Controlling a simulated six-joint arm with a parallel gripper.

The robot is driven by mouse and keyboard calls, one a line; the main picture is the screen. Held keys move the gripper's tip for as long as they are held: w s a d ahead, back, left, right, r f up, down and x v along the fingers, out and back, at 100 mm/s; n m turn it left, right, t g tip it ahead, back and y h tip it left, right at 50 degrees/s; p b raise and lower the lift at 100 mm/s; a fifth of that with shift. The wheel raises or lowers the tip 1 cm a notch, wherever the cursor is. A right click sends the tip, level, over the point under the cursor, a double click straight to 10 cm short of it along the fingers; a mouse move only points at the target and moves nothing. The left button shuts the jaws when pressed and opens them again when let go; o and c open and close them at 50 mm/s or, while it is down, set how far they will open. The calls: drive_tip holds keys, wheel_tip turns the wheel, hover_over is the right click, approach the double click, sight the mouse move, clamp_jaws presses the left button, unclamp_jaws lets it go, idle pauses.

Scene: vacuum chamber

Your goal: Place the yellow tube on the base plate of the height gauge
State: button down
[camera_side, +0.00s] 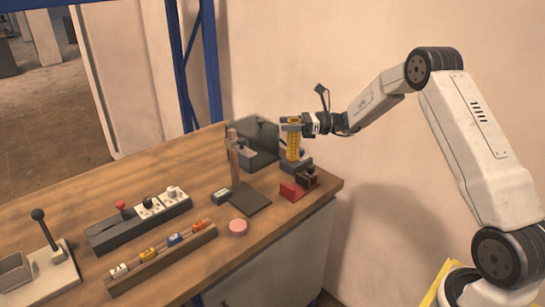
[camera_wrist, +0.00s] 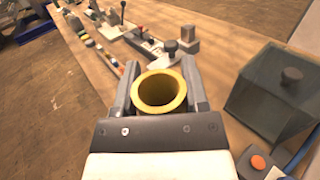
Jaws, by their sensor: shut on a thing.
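The yellow tube (camera_side: 293,149) is upright in my gripper (camera_side: 291,127), which is shut around its upper part. In the wrist view the tube (camera_wrist: 160,92) shows its open round top between the two fingers (camera_wrist: 160,80). In the side view its lower end is just above or at a dark block (camera_side: 298,165); I cannot tell whether they touch. The height gauge (camera_side: 234,165) stands to the left, with an upright column and a dark flat base plate (camera_side: 250,200). The base plate looks bare.
A dark see-through box (camera_side: 258,145) stands behind the tube. A red vise-like fixture (camera_side: 292,190) is in front, near the table's right edge. A pink disc (camera_side: 238,227) lies near the base plate. A rack (camera_side: 165,258), a switch box (camera_side: 140,220) and a lever device (camera_side: 48,262) are further left.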

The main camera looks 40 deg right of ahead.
drive_tip(key=s+a+f, duration=1)
drive_tip(key=a+f, duration=0.1)
drive_tip(key=shift+s+f, duration=0.15)
drive_tip(key=shift+f, duration=0.1)
drive_tip(key=w, duration=1.8)
drive_tip(key=shift+d+f, duration=0.1)
drive_tip(key=shift+f, duration=1.6)
drive_tip(key=shift+f, duration=0.15)
